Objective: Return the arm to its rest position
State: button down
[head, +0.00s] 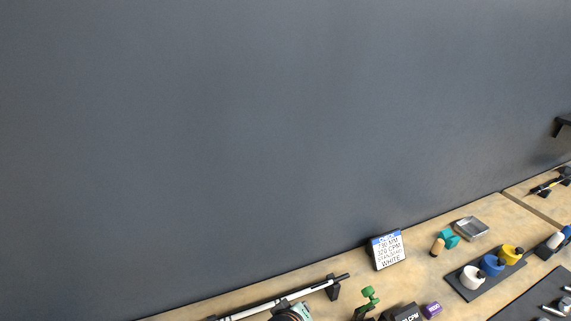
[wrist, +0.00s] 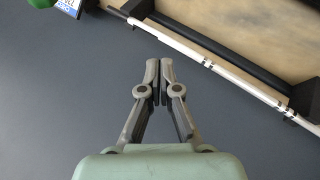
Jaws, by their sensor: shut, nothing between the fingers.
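My gripper (wrist: 160,76) shows in the wrist view with its two grey fingers together and nothing between them. It points toward the dark wall (wrist: 60,100) and the bench edge. A white club shaft (wrist: 185,47) lies across dark holders beyond the fingertips, apart from them. In the head view the shaft (head: 262,308) shows at the bottom, running up to the right to a dark end. A greenish round part (head: 294,311) at the bottom edge is cut off, and I cannot tell what it is. My gripper is not clearly visible in the head view.
A sign (head: 387,249) stands against the wall on the wooden bench (head: 420,262). A green clamp-like item (head: 368,298), a purple box (head: 432,310), a metal tray (head: 471,228) and white, blue and yellow rolls (head: 491,265) lie to the right. The wall above is bare.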

jog(key=s+a+r+m+t+y+p, duration=0.1)
jog(key=s+a+r+m+t+y, duration=0.15)
jog(key=s+r, duration=0.4)
jog(key=s+a+r+m+t+y+p, duration=0.1)
jog(key=s+a+r+m+t, duration=0.2)
jog(key=s+r, duration=0.35)
notch_tip(320, 180, up, 20)
jog(key=w+d+m+p, duration=0.1)
jog(key=p, duration=1.8)
jog(key=shift+w+d, duration=0.15)
jog(key=shift+d, duration=0.2)
jog(key=shift+f+g, duration=0.1)
jog(key=shift+g, duration=0.15)
